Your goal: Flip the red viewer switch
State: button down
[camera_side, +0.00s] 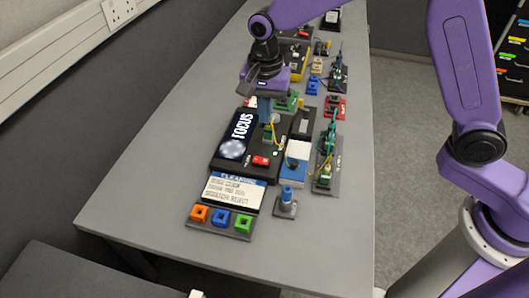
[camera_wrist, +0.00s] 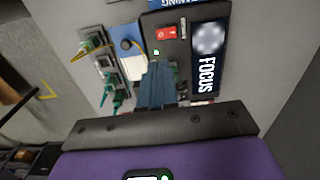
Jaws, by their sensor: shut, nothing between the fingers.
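The red viewer switch (camera_side: 261,160) sits on the black viewer unit (camera_side: 229,165), beside the screen that reads FOCUS (camera_side: 237,136). The switch also shows in the wrist view (camera_wrist: 166,33), near the top, beyond my fingertips. My gripper (camera_side: 265,118) is shut and empty, pointing down over the far part of the viewer unit. In the wrist view my closed fingers (camera_wrist: 158,70) end a short way from the switch, apart from it. A small green light (camera_wrist: 156,53) shows between the fingertips and the switch.
A white block on a blue base (camera_side: 297,150) and a cable board with green connectors (camera_side: 327,160) stand right of the viewer. A CLEANING sign (camera_side: 233,190) and orange, blue and green sockets (camera_side: 220,218) lie at the near end. The table's left side (camera_side: 160,150) is clear.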

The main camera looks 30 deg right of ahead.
aim_at(265, 161)
jog(key=shift+w, duration=0.1)
jog(key=shift+f, duration=0.1)
notch_tip(265, 161, down, 14)
dwell(0.9)
jog(key=shift+f, duration=0.2)
dwell(0.4)
